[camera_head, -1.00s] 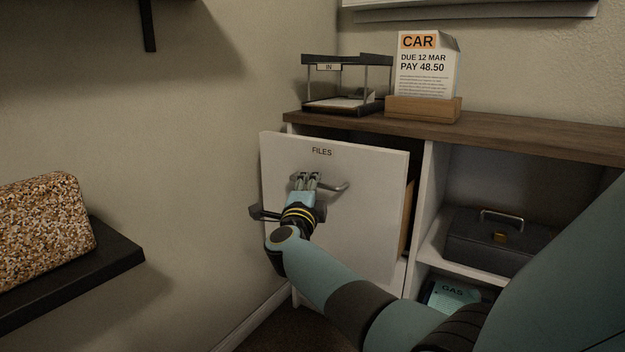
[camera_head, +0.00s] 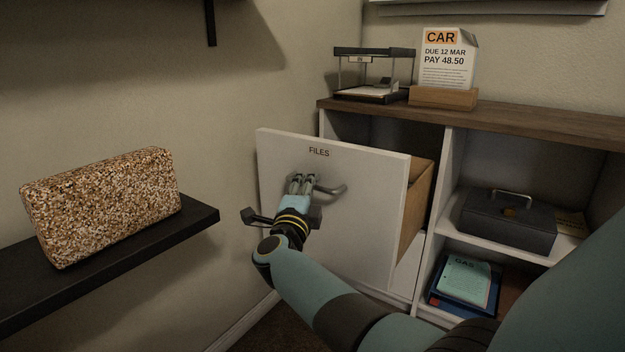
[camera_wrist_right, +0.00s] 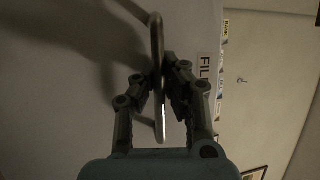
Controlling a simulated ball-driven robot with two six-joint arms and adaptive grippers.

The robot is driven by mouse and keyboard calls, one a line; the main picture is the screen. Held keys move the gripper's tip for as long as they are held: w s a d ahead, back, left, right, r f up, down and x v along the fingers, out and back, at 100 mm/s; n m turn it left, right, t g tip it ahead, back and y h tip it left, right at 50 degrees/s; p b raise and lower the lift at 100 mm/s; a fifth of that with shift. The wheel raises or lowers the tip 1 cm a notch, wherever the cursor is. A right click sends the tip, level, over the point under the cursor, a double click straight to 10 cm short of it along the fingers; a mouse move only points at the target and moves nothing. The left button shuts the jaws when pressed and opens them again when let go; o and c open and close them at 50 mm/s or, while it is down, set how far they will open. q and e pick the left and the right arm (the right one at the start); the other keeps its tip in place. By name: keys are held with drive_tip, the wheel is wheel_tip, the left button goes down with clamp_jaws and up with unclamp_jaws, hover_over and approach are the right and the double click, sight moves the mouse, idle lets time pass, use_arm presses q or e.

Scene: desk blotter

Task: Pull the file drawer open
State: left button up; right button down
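The file drawer (camera_head: 354,220) has a white front labelled FILES and stands partly out of the cabinet, with its wooden side (camera_head: 416,208) showing. Its metal bar handle (camera_head: 330,190) is on the upper part of the front. My right gripper (camera_head: 301,182) is at the left part of the handle. In the right wrist view the two fingers (camera_wrist_right: 163,90) are closed on either side of the handle bar (camera_wrist_right: 158,62). My left gripper does not show.
The cabinet top (camera_head: 520,122) carries a letter tray (camera_head: 374,95) and a CAR bill (camera_head: 446,58) in a wooden holder. Open shelves hold a grey cash box (camera_head: 508,222) and a GAS folder (camera_head: 466,280). A black wall shelf (camera_head: 200,219) with a speckled block (camera_head: 105,205) is at left.

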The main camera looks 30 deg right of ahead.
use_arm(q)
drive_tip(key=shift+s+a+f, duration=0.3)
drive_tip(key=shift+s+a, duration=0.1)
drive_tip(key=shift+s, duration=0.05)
use_arm(e)
drive_tip(key=shift+s+a+f, duration=0.15)
drive_tip(key=shift+s+a, duration=0.1)
drive_tip(key=shift+a, duration=0.25)
drive_tip(key=shift+s+a+f, duration=0.1)
drive_tip(key=shift+s+a, duration=0.15)
drive_tip(key=shift+a, duration=0.25)
drive_tip(key=c, duration=1.4)
unclamp_jaws()
drive_tip(key=shift+r, duration=0.1)
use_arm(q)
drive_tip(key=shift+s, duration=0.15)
use_arm(e)
drive_tip(key=shift+r, duration=0.1)
